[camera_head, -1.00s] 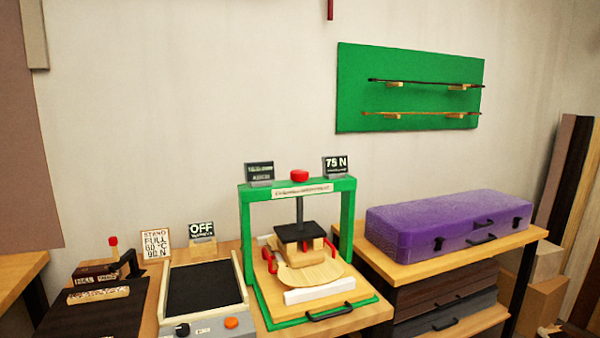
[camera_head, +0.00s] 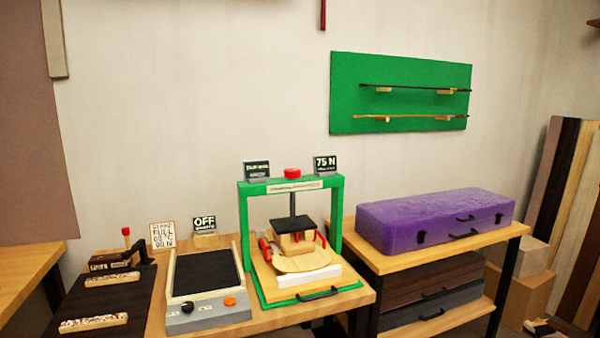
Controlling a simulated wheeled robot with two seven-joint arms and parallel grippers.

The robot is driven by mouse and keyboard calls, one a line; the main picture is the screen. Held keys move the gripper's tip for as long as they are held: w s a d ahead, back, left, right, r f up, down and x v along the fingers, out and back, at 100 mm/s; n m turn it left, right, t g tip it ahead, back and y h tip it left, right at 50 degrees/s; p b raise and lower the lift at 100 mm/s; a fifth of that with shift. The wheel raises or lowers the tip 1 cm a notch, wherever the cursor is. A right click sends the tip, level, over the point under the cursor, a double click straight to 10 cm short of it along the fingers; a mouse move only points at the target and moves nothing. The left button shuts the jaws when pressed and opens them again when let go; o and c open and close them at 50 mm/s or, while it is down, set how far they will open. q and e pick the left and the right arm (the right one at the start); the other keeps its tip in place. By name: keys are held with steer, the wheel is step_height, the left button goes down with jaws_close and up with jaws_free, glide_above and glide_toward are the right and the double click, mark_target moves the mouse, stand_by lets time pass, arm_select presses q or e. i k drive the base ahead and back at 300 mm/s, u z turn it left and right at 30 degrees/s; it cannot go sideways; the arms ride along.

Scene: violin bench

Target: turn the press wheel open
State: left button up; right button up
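The green press frame (camera_head: 335,215) stands on the wooden bench in the middle of the head view. A red knob, which looks like the press wheel (camera_head: 292,173), sits on top of its crossbar. A dark screw runs down from the crossbar to a black plate (camera_head: 294,224), which rests on a wooden block above a pale curved wooden piece (camera_head: 298,264). Red clamps show beside the block. A small display (camera_head: 325,164) on the crossbar reads 75 N. Neither of my grippers is in view.
Left of the press is a hot plate (camera_head: 204,275) with an OFF sign (camera_head: 205,224). A dark mat (camera_head: 105,300) with small wooden pieces lies further left. A purple case (camera_head: 435,220) rests on a shelf unit at right. A green bow board (camera_head: 400,93) hangs on the wall.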

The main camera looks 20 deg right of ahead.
mark_target(291, 172)
steer(key=z, duration=0.85)
steer(key=i, duration=1)
steer(key=u, duration=0.4)
